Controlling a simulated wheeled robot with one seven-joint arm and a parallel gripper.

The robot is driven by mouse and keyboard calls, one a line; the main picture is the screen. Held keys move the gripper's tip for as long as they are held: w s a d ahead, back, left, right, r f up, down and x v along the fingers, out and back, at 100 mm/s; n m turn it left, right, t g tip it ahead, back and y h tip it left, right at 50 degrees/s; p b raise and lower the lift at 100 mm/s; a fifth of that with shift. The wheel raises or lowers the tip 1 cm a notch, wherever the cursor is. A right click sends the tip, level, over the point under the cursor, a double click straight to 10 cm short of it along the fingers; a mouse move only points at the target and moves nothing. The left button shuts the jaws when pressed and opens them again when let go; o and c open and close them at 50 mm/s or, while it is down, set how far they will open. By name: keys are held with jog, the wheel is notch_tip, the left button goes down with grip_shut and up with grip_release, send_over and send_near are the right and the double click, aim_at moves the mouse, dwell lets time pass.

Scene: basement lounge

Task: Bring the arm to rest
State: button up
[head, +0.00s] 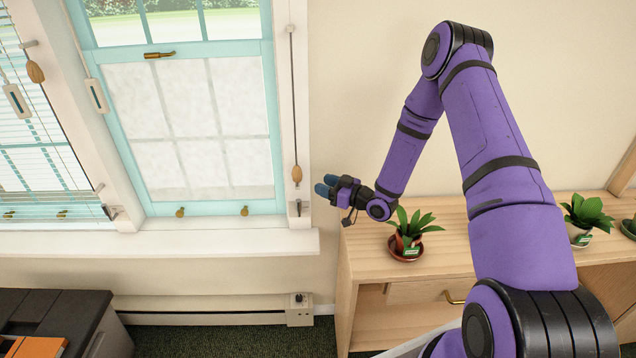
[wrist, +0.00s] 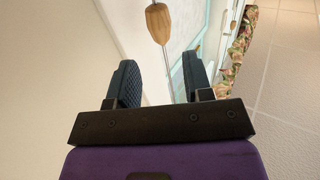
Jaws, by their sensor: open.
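My purple arm reaches from the lower right up and over to the window in the head view. My gripper (head: 324,188) is at the window's right side, above the left end of the wooden cabinet (head: 455,222). It is open and empty; in the wrist view its two dark fingers (wrist: 160,85) stand apart with nothing between them. A wooden cord pull (head: 297,174) hangs on a cord close to the left of the fingertips. The pull also shows in the wrist view (wrist: 158,22), beyond the fingers, and looks apart from them.
A potted plant (head: 410,233) stands on the cabinet below my forearm, and another (head: 584,215) stands to the right behind my arm. The window sill (head: 200,244) juts out at left. A dark cabinet (head: 45,312) with an orange item is at the lower left.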

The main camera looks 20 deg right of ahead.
dwell(0.5)
jog(key=s+d+r+m+g+h, duration=0.1)
jog(key=s+r+h, duration=0.25)
jog(key=r, duration=0.55)
jog(key=s+d+r+m+g+h, duration=0.15)
jog(key=r+h, duration=0.25)
jog(key=r, duration=0.6)
jog(key=s+d+r+g+h, duration=0.1)
jog(key=s+r+g+h, duration=0.2)
jog(key=r, duration=0.6)
jog(key=s+a+r+m+g, duration=0.1)
jog(key=s+r, duration=0.2)
jog(key=s, duration=0.7)
jog(key=s+a+r+m+g, duration=0.1)
jog(key=s+r+m, duration=0.1)
jog(key=s, duration=0.9)
jog(key=s+a+r+m+g, duration=0.1)
jog(key=s+r, duration=0.3)
jog(key=s, duration=0.7)
jog(key=shift+a+m, duration=0.15)
jog(key=shift+m, duration=0.4)
jog(key=shift+g+h, duration=0.25)
jog(key=shift+c, duration=0.4)
